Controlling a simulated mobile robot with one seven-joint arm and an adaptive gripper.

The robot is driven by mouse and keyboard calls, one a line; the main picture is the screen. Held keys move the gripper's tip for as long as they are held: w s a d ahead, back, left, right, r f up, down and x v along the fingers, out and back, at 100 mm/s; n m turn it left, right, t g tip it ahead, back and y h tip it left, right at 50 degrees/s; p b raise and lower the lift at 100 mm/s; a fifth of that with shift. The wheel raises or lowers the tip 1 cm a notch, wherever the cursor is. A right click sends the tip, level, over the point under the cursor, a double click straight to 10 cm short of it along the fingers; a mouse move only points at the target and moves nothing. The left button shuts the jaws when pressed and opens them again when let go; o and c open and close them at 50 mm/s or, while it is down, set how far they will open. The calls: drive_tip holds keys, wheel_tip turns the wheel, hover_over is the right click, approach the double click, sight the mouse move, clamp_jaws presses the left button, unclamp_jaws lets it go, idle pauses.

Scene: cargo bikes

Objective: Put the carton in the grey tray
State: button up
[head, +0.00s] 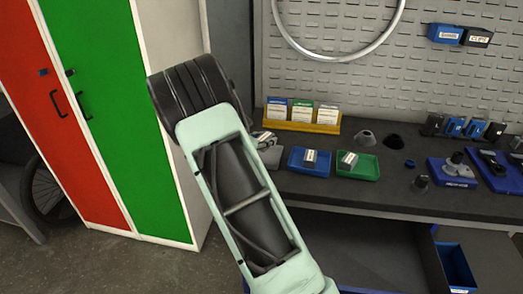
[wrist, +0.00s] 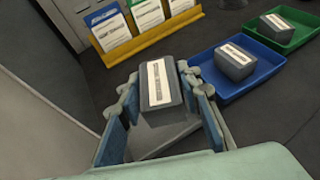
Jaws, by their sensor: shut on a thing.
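My gripper (wrist: 167,95) is shut on a dark grey carton with a white label (wrist: 158,85), which sits between its two fingers. In the head view the same carton (head: 265,139) shows just right of my arm. A grey surface that looks like the grey tray (wrist: 150,138) lies below and behind the carton, between the fingers. In the head view the grey tray (head: 272,157) is partly hidden by my arm. I cannot tell whether the carton touches the tray.
To the right stand a blue tray (wrist: 213,84) and a green tray (wrist: 303,35), each holding a similar carton. A yellow rack (wrist: 150,39) with labelled packets stands behind. Several tools and holders fill the bench's right side. Cabinets (head: 105,100) stand at left.

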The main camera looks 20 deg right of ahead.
drive_tip(key=w+f, duration=0.2)
drive_tip(key=f, duration=0.1)
drive_tip(key=w+f, duration=0.1)
drive_tip(key=shift+w+d+f, duration=0.3)
drive_tip(key=shift+w+f, duration=0.05)
drive_tip(key=shift+f, duration=0.05)
drive_tip(key=shift+w+f, duration=0.15)
drive_tip(key=shift+f, duration=1.5)
drive_tip(key=shift+f, duration=0.15)
drive_tip(key=o, duration=1.2)
drive_tip(key=shift+r, duration=0.25)
drive_tip(key=v, duration=1.2)
